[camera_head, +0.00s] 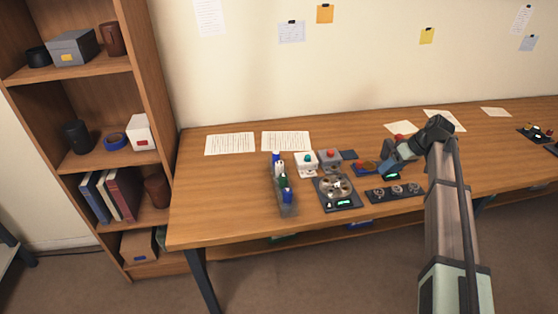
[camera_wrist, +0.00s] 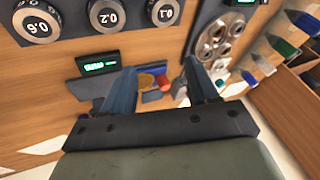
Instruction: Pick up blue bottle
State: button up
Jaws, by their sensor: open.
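A clear rack (camera_head: 283,209) on the left part of the table holds a row of small bottles. A blue bottle (camera_head: 287,195) stands at its front end and another blue one (camera_head: 276,157) at its back end, with green and white bottles between. In the wrist view the row is at the right, with one blue bottle at the top (camera_wrist: 302,22) and another lower down (camera_wrist: 248,78). My gripper (camera_head: 388,168) is well to the right of the rack, above a small device. Its two fingers (camera_wrist: 162,85) are apart with nothing held between them.
Between my gripper and the rack stand a reel device (camera_head: 337,189), a white box with a green button (camera_head: 306,164) and a grey box with a red button (camera_head: 329,158). A dial panel (camera_head: 394,192) lies near the front. Paper sheets (camera_head: 230,143) lie at the back left.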

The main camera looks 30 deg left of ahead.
jog(key=s+a+r+n, duration=0.2)
jog(key=s+a+r, duration=0.1)
jog(key=a, duration=0.6)
jog(key=s+a+r+n, duration=0.2)
jog(key=a, duration=0.8)
jog(key=n+t+h, duration=0.1)
jog(key=n, duration=0.1)
send_near(276, 152)
jog(key=x, duration=1)
jog(key=shift+s+f, duration=0.15)
jog(key=shift+f, duration=0.15)
jog(key=shift+c, duration=0.2)
jog(key=c, duration=1)
jog(key=shift+r, duration=0.15)
jog(key=shift+c, duration=0.2)
